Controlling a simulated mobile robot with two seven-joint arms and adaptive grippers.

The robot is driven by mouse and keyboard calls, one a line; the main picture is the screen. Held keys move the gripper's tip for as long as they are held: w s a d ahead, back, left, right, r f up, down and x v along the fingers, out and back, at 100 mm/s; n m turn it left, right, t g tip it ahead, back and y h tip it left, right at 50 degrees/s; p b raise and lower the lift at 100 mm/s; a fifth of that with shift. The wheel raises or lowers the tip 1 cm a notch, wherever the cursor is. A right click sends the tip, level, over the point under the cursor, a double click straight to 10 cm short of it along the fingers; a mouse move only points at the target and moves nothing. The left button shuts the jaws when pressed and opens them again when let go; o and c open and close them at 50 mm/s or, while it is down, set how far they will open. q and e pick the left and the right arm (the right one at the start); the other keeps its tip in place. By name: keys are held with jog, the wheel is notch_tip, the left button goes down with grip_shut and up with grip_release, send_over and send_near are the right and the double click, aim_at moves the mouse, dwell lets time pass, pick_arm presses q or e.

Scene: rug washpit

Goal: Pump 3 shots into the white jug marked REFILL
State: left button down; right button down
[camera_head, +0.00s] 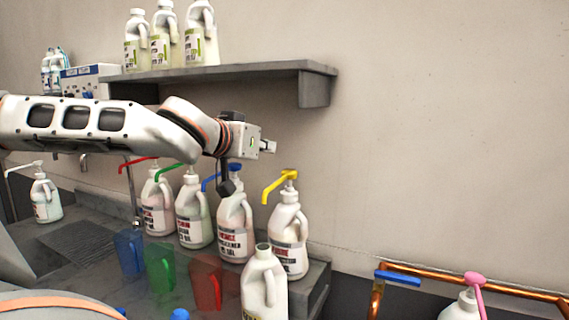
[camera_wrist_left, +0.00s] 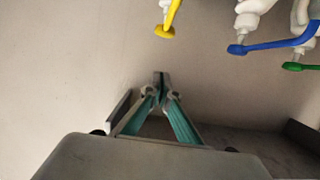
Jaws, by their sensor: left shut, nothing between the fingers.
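A white jug (camera_head: 264,285) with an open neck and no pump stands at the front of the counter. Its label is mostly cut off by the bottom edge, so I cannot read REFILL. Behind it stand white pump bottles with a yellow-spout pump (camera_head: 280,184), a blue one (camera_head: 210,184), a green one (camera_head: 169,166) and a red one (camera_head: 138,164). The yellow (camera_wrist_left: 166,31), blue (camera_wrist_left: 237,49) and green (camera_wrist_left: 292,66) spouts show in the left wrist view. My left gripper (camera_head: 270,147) is shut and empty, above the blue and yellow pumps, touching neither. My right gripper is out of view.
Coloured translucent containers in blue (camera_head: 130,252), green (camera_head: 160,268) and red (camera_head: 207,282) stand before the bottles. A grey shelf (camera_head: 220,74) with white jugs hangs above. A copper pipe frame (camera_head: 470,283) and a pink-pump bottle (camera_head: 462,306) are at lower right.

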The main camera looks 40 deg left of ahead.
aim_at(285, 175)
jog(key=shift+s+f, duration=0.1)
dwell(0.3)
